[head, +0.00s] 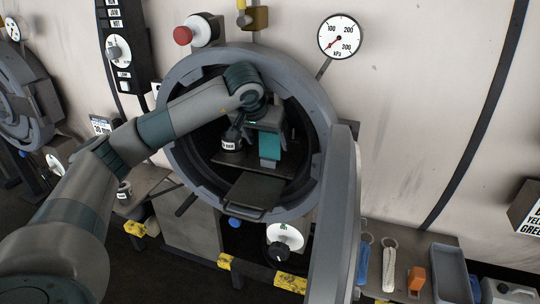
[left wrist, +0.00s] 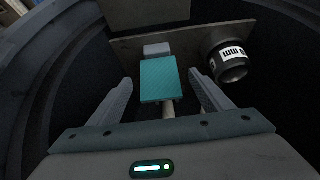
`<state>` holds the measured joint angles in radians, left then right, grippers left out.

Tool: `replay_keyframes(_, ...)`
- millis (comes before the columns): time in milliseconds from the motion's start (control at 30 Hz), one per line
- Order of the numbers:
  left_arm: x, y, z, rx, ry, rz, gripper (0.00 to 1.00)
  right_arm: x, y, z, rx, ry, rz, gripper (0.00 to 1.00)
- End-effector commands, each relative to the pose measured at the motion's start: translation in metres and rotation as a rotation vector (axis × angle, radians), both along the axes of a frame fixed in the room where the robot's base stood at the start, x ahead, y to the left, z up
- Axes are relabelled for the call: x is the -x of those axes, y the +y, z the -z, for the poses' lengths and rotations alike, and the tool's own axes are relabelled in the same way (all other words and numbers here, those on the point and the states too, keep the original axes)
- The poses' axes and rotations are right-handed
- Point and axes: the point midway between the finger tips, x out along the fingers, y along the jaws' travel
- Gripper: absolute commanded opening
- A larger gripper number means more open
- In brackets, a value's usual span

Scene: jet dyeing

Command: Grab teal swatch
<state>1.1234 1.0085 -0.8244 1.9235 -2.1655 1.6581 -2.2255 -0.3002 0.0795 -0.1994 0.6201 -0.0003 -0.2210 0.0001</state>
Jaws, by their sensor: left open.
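The teal swatch (head: 270,146) is a small flat rectangle inside the round chamber of the machine. In the left wrist view the teal swatch (left wrist: 158,79) sits on a short pale post, with a small grey block behind it. My left gripper (left wrist: 162,92) is open, with one finger on each side of the swatch and a gap to both. In the head view my left gripper (head: 265,130) reaches into the chamber, and its fingers are hard to make out. My right gripper is not in view.
A dark labelled cylinder (head: 232,140) stands left of the swatch; it also shows in the left wrist view (left wrist: 230,62). The round chamber rim (head: 180,170) surrounds my arm. The open door (head: 337,220) stands on the right. A tray (head: 254,193) juts from the opening.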

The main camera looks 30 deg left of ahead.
Motion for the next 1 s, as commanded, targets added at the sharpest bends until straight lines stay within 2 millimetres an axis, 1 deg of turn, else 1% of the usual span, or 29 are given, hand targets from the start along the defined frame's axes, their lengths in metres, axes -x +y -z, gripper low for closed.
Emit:
replay_keyframes(33,-0.002,0.000,0.002,0.000,0.005,0.000,0.73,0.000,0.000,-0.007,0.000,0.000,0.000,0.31)
replay_keyframes(167,-0.011,0.001,0.013,0.001,0.006,0.001,0.73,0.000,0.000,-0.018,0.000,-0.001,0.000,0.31)
replay_keyframes(300,-0.019,0.004,0.028,0.001,0.004,0.000,0.73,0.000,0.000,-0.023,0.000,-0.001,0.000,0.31)
replay_keyframes(400,-0.022,0.004,0.034,0.000,0.003,0.001,0.73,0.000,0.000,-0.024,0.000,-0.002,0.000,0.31)
replay_keyframes(867,-0.023,0.005,0.035,0.000,0.001,0.001,0.73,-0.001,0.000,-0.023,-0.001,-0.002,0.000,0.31)
replay_keyframes(900,-0.023,0.005,0.035,0.000,0.001,0.001,0.68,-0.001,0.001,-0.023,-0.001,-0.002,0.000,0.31)
replay_keyframes(967,-0.023,0.005,0.035,0.000,0.001,0.001,0.54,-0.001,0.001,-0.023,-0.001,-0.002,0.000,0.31)
replay_keyframes(1000,-0.023,0.005,0.035,0.000,0.001,0.001,0.44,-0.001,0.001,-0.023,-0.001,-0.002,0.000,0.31)
